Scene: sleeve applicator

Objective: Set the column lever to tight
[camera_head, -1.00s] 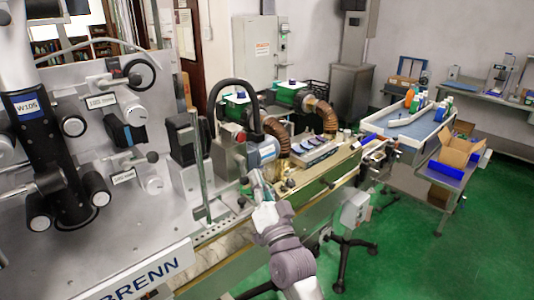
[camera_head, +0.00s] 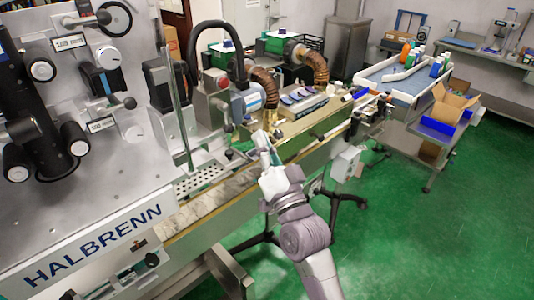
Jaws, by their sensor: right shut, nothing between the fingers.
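The sleeve applicator has a vertical metal column (camera_head: 179,100) beside a black box on its deck. I cannot tell for certain which small handle is the column lever or how it is set. A dark handle (camera_head: 231,154) sits low on the deck, right of the column and left of my right gripper. My right gripper (camera_head: 263,141) is shut and empty over the deck's front edge, apart from the column. What lies just behind its fingers is hidden. My left gripper is not in view.
Brown ribbed hoses (camera_head: 263,83) and a rack of small parts (camera_head: 303,99) are farther back. A perforated plate (camera_head: 197,179) lies left of the gripper. Green floor (camera_head: 420,235) is free at right.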

